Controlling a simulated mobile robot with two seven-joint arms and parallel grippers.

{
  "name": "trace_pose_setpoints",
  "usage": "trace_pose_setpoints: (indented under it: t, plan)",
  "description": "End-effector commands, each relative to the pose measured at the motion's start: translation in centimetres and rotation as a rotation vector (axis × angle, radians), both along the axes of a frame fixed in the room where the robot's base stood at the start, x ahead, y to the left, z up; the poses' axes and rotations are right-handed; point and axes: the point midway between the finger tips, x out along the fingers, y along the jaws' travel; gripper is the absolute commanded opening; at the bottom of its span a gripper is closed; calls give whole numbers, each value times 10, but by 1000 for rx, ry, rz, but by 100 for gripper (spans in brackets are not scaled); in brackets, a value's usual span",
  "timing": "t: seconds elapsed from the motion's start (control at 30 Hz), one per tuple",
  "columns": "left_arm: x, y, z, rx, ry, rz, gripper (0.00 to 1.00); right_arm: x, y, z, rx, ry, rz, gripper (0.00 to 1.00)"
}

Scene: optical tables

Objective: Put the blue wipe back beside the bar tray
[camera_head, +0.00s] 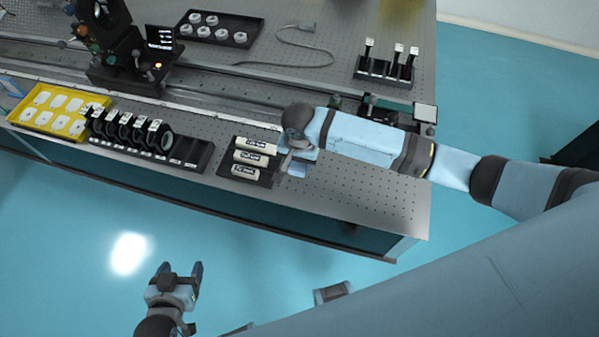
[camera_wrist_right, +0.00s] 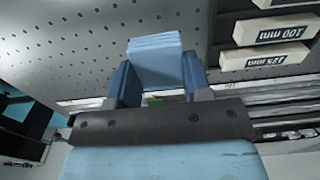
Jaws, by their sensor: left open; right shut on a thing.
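The blue wipe (camera_wrist_right: 155,48) is a light blue folded pad, held between the two fingers of my right gripper (camera_wrist_right: 158,72) in the right wrist view. In the head view the wipe (camera_head: 297,171) shows partly below the right gripper (camera_head: 291,160), just right of the bar tray (camera_head: 224,170). The bar tray is dark and holds white labelled bars; it also shows at the upper right of the right wrist view (camera_wrist_right: 226,28). I cannot tell whether the wipe touches the table. My left gripper (camera_head: 182,269) is open and empty, over the floor in front of the table.
The perforated optical table (camera_head: 350,205) is clear right of the wipe. Left of the bar tray stand a dark rack of round optics (camera_head: 190,153) and a yellow tray (camera_head: 32,112). A rail device (camera_head: 385,108) sits behind my right forearm.

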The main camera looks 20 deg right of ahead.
Motion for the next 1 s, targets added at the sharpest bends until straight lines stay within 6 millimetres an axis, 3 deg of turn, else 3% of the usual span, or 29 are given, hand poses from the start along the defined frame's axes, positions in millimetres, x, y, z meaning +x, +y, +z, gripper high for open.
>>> trace_pose_setpoints:
  t: [0.1,0.37,0.57,0.93,0.97,1.0]
  plan:
    - [0,0,-1,1,2,0,71,0,0,-21,-2,1,0,26]
    - [-1,-1,-1,-1,2,0,71,0,0,-40,-1,-1,1,26]
    - [-1,-2,-1,-2,2,-1,71,0,0,-67,-1,-1,1,26]
    - [-1,-2,1,-4,0,-1,71,0,0,-72,-1,-1,0,26]
    - [-1,-2,1,-4,0,0,71,0,0,-72,0,-1,0,50]
    - [-1,-2,1,-4,0,0,71,1,0,-71,0,-2,1,59]
